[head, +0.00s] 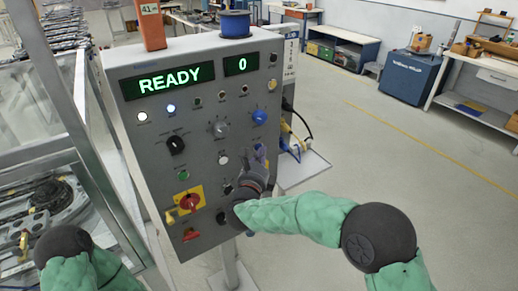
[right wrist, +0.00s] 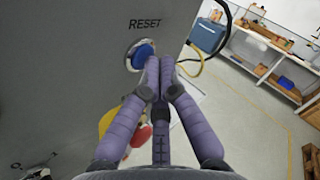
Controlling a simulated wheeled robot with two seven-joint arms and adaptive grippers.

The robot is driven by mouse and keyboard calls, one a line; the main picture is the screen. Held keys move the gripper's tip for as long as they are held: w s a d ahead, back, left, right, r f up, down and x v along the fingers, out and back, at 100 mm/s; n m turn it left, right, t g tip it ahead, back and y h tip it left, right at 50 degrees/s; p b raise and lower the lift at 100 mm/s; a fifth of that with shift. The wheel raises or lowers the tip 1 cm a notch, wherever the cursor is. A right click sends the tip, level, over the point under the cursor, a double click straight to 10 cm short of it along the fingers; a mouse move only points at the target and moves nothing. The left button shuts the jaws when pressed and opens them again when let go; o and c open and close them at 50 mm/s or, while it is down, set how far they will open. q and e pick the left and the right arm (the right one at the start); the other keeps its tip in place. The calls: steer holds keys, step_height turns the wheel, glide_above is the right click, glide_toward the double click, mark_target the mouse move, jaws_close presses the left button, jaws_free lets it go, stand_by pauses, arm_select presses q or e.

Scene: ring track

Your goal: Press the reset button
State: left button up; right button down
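The grey control panel (head: 150,130) faces me in the head view, with a green READY display and a 0 display. A round blue button (head: 259,117) sits at its right side. In the right wrist view the blue button (right wrist: 140,55) has a silver ring and the label RESET above it. My right gripper (head: 259,150) is just below the blue button in the head view, close to the panel. In the right wrist view the right gripper's fingertips (right wrist: 159,62) are together and empty, overlapping the button's right edge; I cannot tell whether they touch it. My left gripper is out of view.
A red knob on a yellow plate (head: 190,202) and a black rotary switch (head: 176,145) are on the panel. A blue spool (head: 235,23) stands on top. Cables (head: 297,130) hang at the panel's right side. The floor to the right is open.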

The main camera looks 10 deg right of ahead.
steer(key=shift+s+d, duration=0.15)
steer(key=shift+s, duration=0.4)
steer(key=s, duration=0.1)
steer(key=s+d+b, duration=0.1)
steer(key=s, duration=0.1)
steer(key=s+b, duration=0.1)
steer(key=shift+s+d, duration=0.3)
steer(key=shift+d, duration=0.1)
stand_by(0.6)
